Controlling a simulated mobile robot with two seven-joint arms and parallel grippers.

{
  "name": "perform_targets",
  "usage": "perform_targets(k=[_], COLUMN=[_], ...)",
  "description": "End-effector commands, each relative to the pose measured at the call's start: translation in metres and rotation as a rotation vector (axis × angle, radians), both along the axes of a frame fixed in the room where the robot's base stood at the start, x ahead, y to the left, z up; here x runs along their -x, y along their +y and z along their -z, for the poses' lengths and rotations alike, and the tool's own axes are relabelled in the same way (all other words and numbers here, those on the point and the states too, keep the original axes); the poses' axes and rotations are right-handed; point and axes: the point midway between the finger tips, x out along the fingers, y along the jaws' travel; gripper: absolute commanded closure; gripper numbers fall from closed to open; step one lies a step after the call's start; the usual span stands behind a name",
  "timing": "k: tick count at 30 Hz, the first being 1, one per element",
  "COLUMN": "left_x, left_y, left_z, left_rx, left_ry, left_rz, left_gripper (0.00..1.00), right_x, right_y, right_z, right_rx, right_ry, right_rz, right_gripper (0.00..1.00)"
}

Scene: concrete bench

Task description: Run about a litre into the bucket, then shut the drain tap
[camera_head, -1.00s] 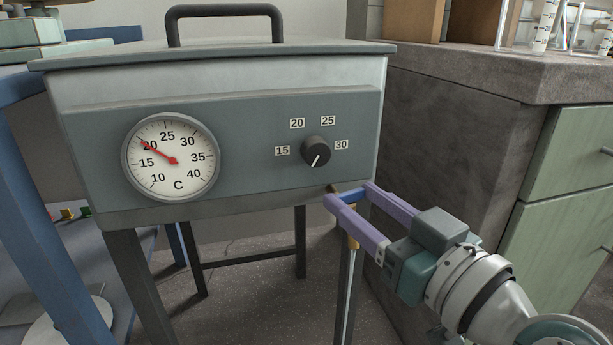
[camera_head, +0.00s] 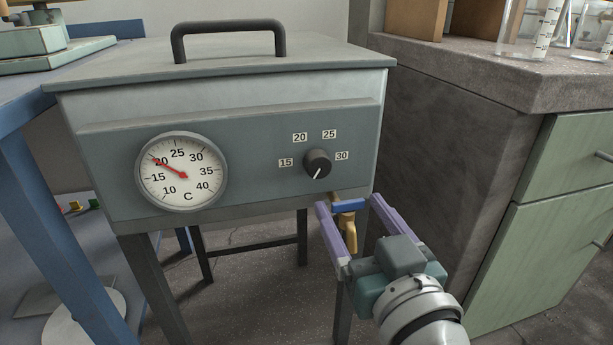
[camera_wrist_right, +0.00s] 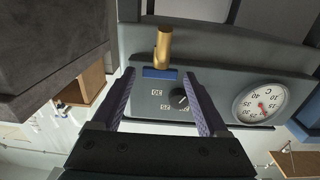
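The drain tap is brass with a blue lever (camera_head: 348,206) and a downward spout (camera_head: 349,236), under the right end of the grey tank (camera_head: 110,205). The lever lies crosswise to the spout. No water shows at the spout. My right gripper (camera_head: 349,203) is open, one finger on each side of the tap. The right wrist view shows the tap upside down: the blue lever (camera_wrist_right: 160,72) is between or just beyond the open fingertips, and the brass spout (camera_wrist_right: 163,46) is above it. I cannot tell whether a finger touches it. The bucket and my left gripper are not in view.
The tank's dial (camera_head: 182,172) reads about 20, and a black knob (camera_head: 317,163) sits above the tap. A concrete bench (camera_head: 440,130) with green drawers (camera_head: 570,160) stands close on the right, with glassware on top. A blue frame (camera_head: 45,210) is at left.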

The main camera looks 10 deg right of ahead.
Motion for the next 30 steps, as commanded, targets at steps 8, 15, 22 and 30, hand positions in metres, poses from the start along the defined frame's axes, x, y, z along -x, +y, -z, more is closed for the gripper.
perform_targets(k=[8, 15, 22, 30], left_x=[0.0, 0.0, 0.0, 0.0], left_y=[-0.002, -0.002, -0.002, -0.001], left_z=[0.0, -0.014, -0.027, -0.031], left_rx=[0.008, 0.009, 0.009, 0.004], left_ry=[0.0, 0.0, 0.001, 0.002], left_rz=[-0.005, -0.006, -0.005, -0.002], left_gripper=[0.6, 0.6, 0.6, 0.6], right_x=[0.0, 0.027, 0.074, 0.099], right_y=[0.0, -0.001, -0.001, -0.002], right_z=[0.0, -0.003, -0.002, 0.0], right_rx=[0.0, 0.001, 0.0, 0.0], right_ry=[0.0, 0.005, 0.005, 0.001], right_rz=[0.0, -0.001, -0.001, -0.001], right_gripper=[0.15, 0.15, 0.15, 0.15])
